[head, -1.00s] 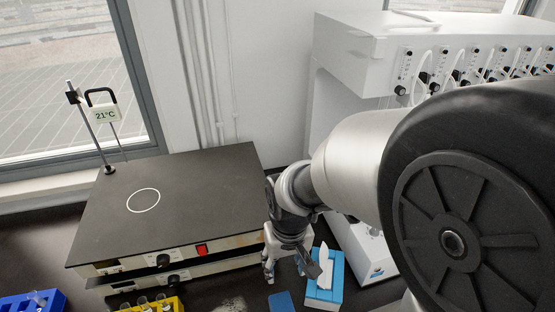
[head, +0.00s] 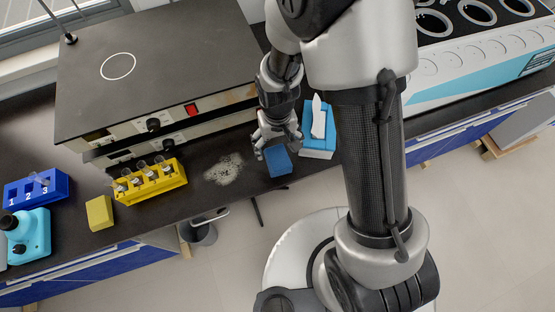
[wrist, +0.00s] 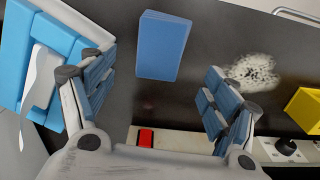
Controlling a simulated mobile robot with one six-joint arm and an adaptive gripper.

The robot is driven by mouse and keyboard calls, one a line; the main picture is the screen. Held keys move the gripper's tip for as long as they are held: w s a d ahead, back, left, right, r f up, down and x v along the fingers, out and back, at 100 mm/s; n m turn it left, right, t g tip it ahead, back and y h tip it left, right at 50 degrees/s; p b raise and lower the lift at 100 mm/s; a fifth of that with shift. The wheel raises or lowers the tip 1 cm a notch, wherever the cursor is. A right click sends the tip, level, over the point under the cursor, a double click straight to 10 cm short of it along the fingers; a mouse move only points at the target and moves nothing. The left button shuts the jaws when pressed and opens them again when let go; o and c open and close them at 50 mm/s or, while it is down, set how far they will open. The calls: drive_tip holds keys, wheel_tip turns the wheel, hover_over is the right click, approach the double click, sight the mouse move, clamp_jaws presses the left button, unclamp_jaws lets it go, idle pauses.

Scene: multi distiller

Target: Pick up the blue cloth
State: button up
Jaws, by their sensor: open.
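The blue cloth (head: 279,164) lies folded flat on the dark bench, near its front edge. In the wrist view the cloth (wrist: 163,47) is fully visible, ahead of the fingertips and roughly centred between them. My gripper (head: 275,147) is open and empty, pointing down just behind the cloth in the head view. The wrist view shows both fingers of my gripper (wrist: 160,82) spread wide with bare bench between them. I see no contact with the cloth; the exact height above the bench is hard to tell.
A blue and white tissue box (head: 319,142) stands close to the right of the cloth. A foamy white spill (head: 224,169) lies to its left, then a yellow tube rack (head: 150,181) and a yellow sponge (head: 100,212). A hotplate unit (head: 150,70) stands behind.

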sight(278, 158)
drive_tip(key=f, duration=0.2)
drive_tip(key=f+b, duration=0.1)
drive_tip(key=f, duration=0.1)
drive_tip(key=f+b, duration=0.1)
drive_tip(key=shift+s+f, duration=0.3)
drive_tip(key=shift+f, duration=0.1)
drive_tip(key=shift+r, duration=0.1)
drive_tip(key=shift+c, duration=0.6)
drive_tip(key=c, duration=1)
wheel_tip(278, 158, up, 20)
drive_tip(key=p, duration=0.6)
